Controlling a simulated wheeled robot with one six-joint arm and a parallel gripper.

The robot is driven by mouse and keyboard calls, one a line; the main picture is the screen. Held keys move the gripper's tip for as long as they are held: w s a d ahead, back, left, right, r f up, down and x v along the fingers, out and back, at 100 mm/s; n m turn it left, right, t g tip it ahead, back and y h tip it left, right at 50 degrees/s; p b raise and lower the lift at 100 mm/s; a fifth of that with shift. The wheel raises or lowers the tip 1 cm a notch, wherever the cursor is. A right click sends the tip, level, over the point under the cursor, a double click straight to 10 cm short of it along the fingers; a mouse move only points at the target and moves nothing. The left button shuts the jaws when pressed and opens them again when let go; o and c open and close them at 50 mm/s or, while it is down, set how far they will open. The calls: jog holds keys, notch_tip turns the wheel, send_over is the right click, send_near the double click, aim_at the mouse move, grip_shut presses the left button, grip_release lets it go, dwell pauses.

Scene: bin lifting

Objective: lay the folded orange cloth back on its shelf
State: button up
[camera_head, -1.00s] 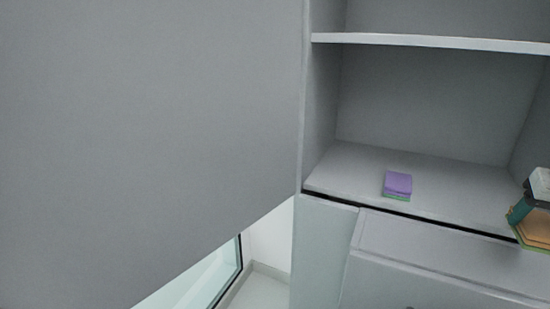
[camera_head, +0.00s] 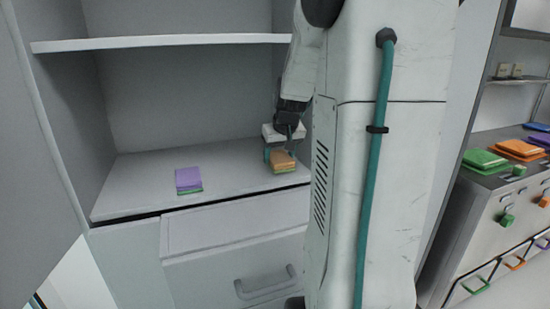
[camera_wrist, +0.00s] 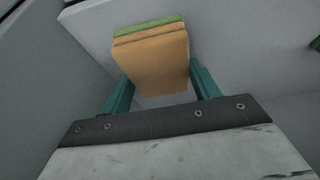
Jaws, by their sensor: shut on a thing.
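The folded orange cloth (camera_head: 283,161) is between the teal fingers of my gripper (camera_head: 280,155), over the right part of the lower shelf (camera_head: 130,192). A green layer shows along its lower edge. In the wrist view the orange cloth (camera_wrist: 155,65) fills the space between the fingers of my gripper (camera_wrist: 160,80), which is shut on it, with the green layer at its far edge. I cannot tell whether the cloth touches the shelf.
A folded purple cloth (camera_head: 188,180) with a green edge lies on the same shelf to the left. An upper shelf (camera_head: 160,43) runs above, and a drawer (camera_head: 235,255) is below. At right, a cabinet (camera_head: 490,205) carries green (camera_head: 484,159) and orange (camera_head: 520,148) cloths.

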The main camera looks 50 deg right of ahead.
jog(key=shift+f, duration=0.5)
jog(key=o, duration=0.9)
jog(key=shift+f, duration=0.1)
jog(key=v, duration=1.2)
jog(key=s+a+f+n+y, duration=0.1)
jog(key=s+a+n+y, duration=0.15)
jog(key=a, duration=1.55)
jog(key=s+a+f+n+g, duration=0.1)
jog(key=s+a+f, duration=0.1)
jog(key=a, duration=0.3)
jog(key=s+a+f+n+g, duration=0.1)
jog(key=s+a+f, duration=0.1)
jog(key=s+a, duration=0.2)
jog(key=s+a+f+n, duration=0.2)
jog(key=s+a, duration=0.3)
jog(key=shift+s+a+f+g, duration=0.1)
jog(key=shift+s+a+g, duration=0.1)
jog(key=shift+a+g, duration=0.15)
